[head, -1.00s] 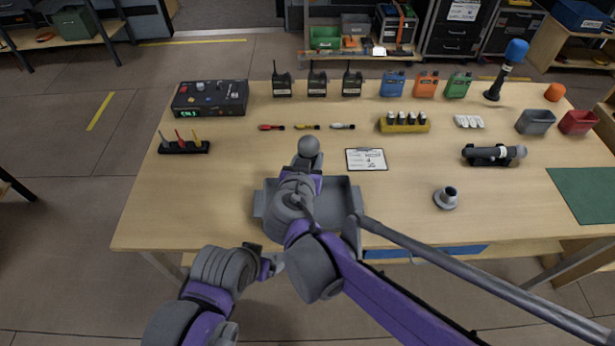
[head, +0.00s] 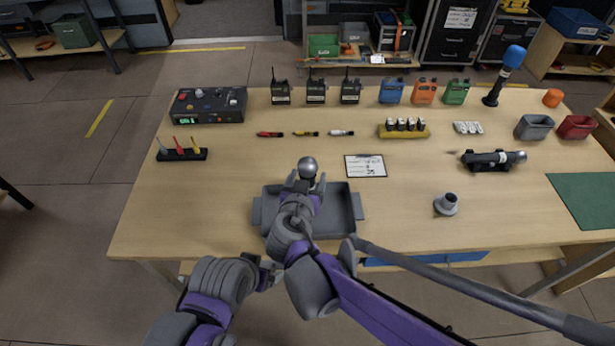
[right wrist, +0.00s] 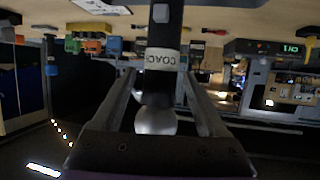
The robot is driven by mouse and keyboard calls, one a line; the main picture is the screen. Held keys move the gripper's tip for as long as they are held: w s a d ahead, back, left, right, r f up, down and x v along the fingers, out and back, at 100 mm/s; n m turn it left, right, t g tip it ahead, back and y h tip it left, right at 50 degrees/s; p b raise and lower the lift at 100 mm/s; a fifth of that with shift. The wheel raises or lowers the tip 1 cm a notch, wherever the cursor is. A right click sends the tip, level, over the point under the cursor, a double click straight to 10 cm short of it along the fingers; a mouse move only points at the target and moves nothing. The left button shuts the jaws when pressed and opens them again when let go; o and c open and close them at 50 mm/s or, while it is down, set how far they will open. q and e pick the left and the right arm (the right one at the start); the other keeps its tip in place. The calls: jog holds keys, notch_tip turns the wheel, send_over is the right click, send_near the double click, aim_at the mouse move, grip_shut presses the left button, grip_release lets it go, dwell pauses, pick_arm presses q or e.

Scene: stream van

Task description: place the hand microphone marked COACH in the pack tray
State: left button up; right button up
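The hand microphone marked COACH (right wrist: 161,60) shows in the right wrist view with its white label, dark body and silver ball head, between my right gripper's two fingers. In the head view its ball head (head: 307,167) stands upward above the far edge of the grey pack tray (head: 361,208). My right gripper (head: 304,186) is shut on it over the tray. The arm hides the microphone's lower part and much of the tray, so I cannot tell whether they touch. My left gripper (head: 270,272) is off the table's front edge, with its fingers unclear.
Another microphone (head: 495,158) lies in a dark cradle farther right, near a grey round stand (head: 447,204). Radios, coloured packs, pens and a mixer box (head: 208,105) stand farther back. The table left of the tray is clear.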

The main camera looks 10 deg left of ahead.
jog(key=shift+s+r, duration=0.1)
jog(key=shift+r, duration=0.15)
jog(key=a+v, duration=0.1)
jog(key=v, duration=1)
jog(key=shift+s+d+p, duration=0.35)
jog(key=shift+d+p, duration=0.05)
jog(key=shift+d, duration=0.1)
jog(key=shift+d, duration=0.1)
jog(key=d+f+g+h, duration=0.2)
jog(key=d+f, duration=0.1)
jog(key=d, duration=0.5)
jog(key=d+f+g+h, duration=0.1)
jog(key=d+f+g, duration=0.1)
jog(key=d, duration=0.6)
jog(key=s+d+f+m+g+y, duration=0.1)
jog(key=s+d+f+g, duration=0.3)
jog(key=s+d, duration=0.7)
jog(key=shift+d+f+y, duration=0.4)
jog(key=shift+d+f, duration=0.55)
jog(key=shift+d, duration=0.25)
